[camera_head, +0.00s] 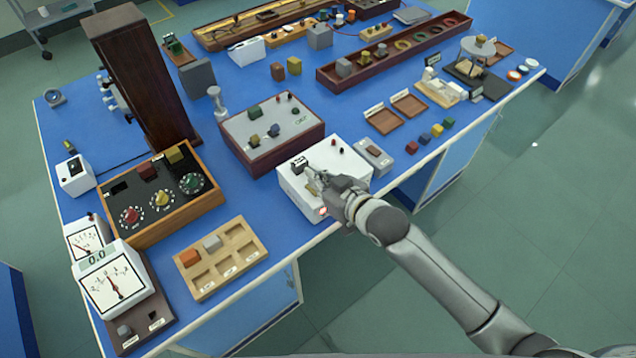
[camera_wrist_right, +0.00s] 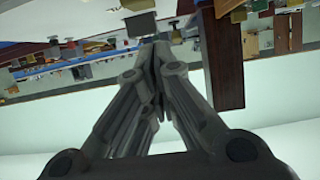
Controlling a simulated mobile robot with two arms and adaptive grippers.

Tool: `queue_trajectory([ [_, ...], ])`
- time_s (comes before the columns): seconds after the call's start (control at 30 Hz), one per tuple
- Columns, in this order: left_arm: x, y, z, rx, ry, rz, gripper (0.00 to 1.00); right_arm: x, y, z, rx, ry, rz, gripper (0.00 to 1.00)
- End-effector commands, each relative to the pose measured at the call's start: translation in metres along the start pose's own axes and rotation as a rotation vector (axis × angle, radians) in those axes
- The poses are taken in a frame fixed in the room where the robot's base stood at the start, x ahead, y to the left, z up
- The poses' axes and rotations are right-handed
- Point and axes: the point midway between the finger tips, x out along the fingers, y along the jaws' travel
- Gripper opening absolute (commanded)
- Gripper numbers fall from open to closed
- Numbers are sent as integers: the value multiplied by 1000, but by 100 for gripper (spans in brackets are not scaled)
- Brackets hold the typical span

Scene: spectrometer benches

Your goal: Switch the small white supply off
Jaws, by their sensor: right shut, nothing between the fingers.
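The small white supply (camera_head: 350,160) is a white box at the front edge of the blue bench, right of centre in the head view. My right gripper (camera_head: 314,182) is shut and empty, at the front of the supply's top. I cannot tell whether it touches the box. My gripper and wrist hide part of the box's top and front, and the switch is not clear. In the wrist view the closed fingers (camera_wrist_right: 158,62) also show.
A grey-topped box with knobs (camera_head: 285,122) stands behind the supply. A small grey switch box (camera_head: 374,156) is to its right. A wooden sorting tray (camera_head: 222,262) and a box with dials (camera_head: 160,200) lie to the left. Free floor is at the right.

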Motion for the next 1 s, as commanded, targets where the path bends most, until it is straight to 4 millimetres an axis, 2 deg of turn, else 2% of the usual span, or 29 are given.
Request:
queue_trajectory([
  [0.03, -4, 0, 0, 0, 0, 0, 0, 0, 0, 8, 1, -6, 0, 0],
  [0.23, -6, 0, -1, 0, 1, 0, 0, 5, 0, 24, 1, -3, 0, 0],
  [0.63, -6, 0, -1, 0, 1, 0, 0, 5, 0, 27, 0, -1, 0, 0],
  [0.97, 21, 0, 2, -1, 1, 0, 0, 7, 0, 43, 1, 86, 1, 0],
  [1.0, 17, 0, 1, -1, 0, 0, 0, 5, 1, 38, 0, 88, 1, 0],
])
